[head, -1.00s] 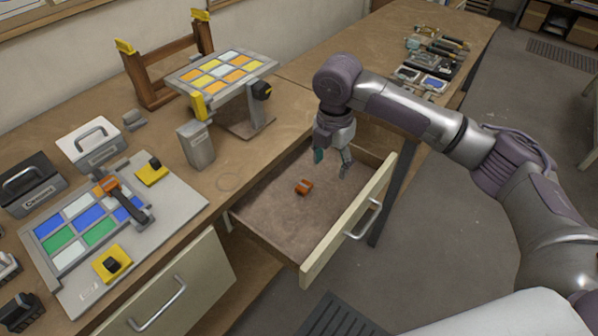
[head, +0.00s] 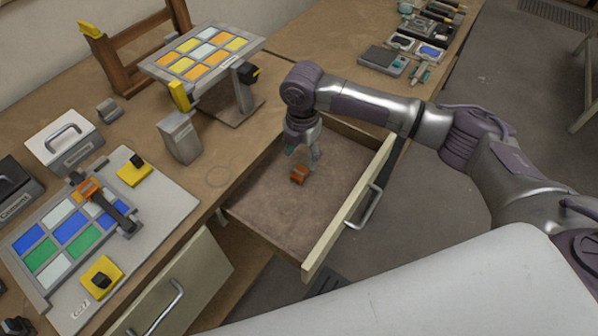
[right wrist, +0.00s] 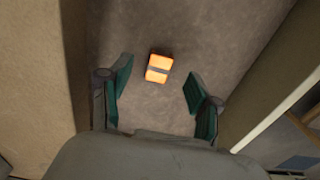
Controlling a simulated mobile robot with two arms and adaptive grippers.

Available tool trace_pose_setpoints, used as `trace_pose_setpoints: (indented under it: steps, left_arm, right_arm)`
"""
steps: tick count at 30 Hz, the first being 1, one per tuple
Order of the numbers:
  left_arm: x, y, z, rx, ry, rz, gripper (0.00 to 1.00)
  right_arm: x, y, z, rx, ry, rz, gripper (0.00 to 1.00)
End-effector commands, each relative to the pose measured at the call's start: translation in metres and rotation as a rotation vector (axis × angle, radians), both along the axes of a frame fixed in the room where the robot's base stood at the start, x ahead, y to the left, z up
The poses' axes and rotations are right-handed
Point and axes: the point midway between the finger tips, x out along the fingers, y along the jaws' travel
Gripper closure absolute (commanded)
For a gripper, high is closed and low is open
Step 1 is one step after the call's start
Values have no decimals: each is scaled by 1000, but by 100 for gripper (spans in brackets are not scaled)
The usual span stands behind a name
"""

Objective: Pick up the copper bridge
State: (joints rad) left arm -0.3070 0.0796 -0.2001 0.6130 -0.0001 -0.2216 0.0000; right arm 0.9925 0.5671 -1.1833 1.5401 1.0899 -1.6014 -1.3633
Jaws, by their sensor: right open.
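The copper bridge (head: 299,175) is a small orange-copper piece lying on the floor of the open drawer (head: 262,203). In the right wrist view the copper bridge (right wrist: 159,68) has a grey band across its middle and lies ahead of and between the fingertips, touching neither. My right gripper (head: 304,157) is open and empty, pointing down into the drawer just behind the bridge. Its two teal-padded fingers show apart in the right wrist view (right wrist: 157,84). My left gripper is not in view.
The drawer's front panel (head: 345,215) and side walls stand around the bridge. On the bench stand a tilted panel of coloured glass (head: 205,50), a grey block (head: 180,137) and a flat board with coloured panes (head: 160,205). Tools lie at the back.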

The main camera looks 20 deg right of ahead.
Motion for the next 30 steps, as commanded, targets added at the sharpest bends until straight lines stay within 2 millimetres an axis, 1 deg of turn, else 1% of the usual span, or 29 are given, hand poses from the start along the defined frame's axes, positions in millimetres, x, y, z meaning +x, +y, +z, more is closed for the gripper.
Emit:
trace_pose_setpoints:
  steps: [1,3,6,9,12,19,29,30]
  left_arm:
    - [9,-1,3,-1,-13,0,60]
    - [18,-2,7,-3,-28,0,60]
    - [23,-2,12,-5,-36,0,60]
    - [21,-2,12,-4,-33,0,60]
    - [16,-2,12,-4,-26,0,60]
    - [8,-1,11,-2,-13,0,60]
    - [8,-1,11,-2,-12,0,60]
    - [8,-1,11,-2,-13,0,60]
  right_arm:
    - [-2,1,-4,0,3,1,38]
    - [-5,4,-13,0,4,1,38]
    - [-9,8,-28,0,4,1,38]
    - [-8,7,-42,0,2,-1,38]
    - [-8,7,-49,-1,1,0,38]
    - [-7,7,-50,0,0,0,38]
    - [-7,7,-49,0,0,0,92]
    - [-7,7,-49,0,0,0,99]
